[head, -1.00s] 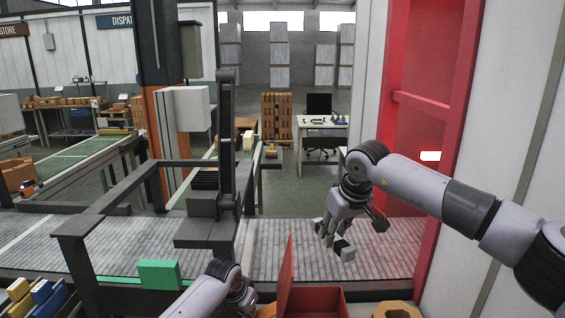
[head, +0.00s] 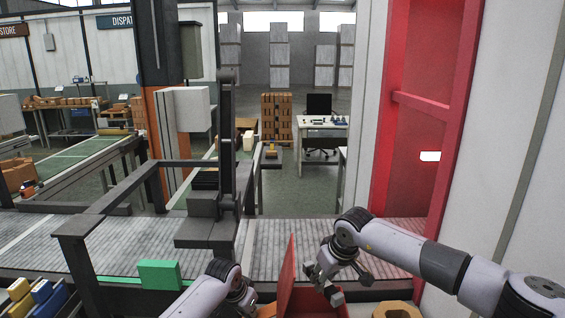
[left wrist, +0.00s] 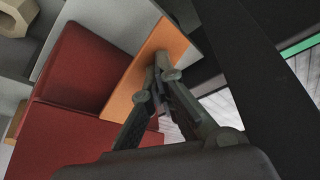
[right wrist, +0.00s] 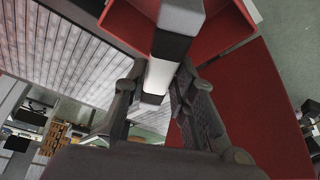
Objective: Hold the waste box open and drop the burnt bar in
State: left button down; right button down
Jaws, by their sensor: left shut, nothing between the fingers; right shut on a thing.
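The red waste box (head: 315,309) stands at the bottom centre of the head view with its red lid (head: 287,274) raised on its left side. My right gripper (head: 327,283) is shut on the burnt bar (head: 337,298), above the box. In the right wrist view the bar (right wrist: 170,46) shows grey, white and black bands between the fingers, with the box's red wall (right wrist: 232,33) behind it. My left gripper (left wrist: 165,72) is shut and empty, in front of an orange panel beside the red box (left wrist: 95,65). I cannot tell whether it touches the lid.
A tan octagonal ring (head: 397,309) lies right of the box. A green block (head: 159,274) stands to the left, with yellow and blue blocks (head: 42,291) at the far left. A grey roller conveyor (head: 120,245) runs behind. A red frame (head: 405,150) rises at the right.

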jog(key=shift+f, duration=0.25)
jog(key=c, duration=1.2)
grip_release()
jog(key=shift+c, duration=0.2)
jog(key=shift+r, duration=0.1)
jog(key=v, duration=1.1)
jog(key=shift+s+r, duration=0.25)
jog(key=shift+r, duration=0.1)
jog(key=shift+d, duration=0.1)
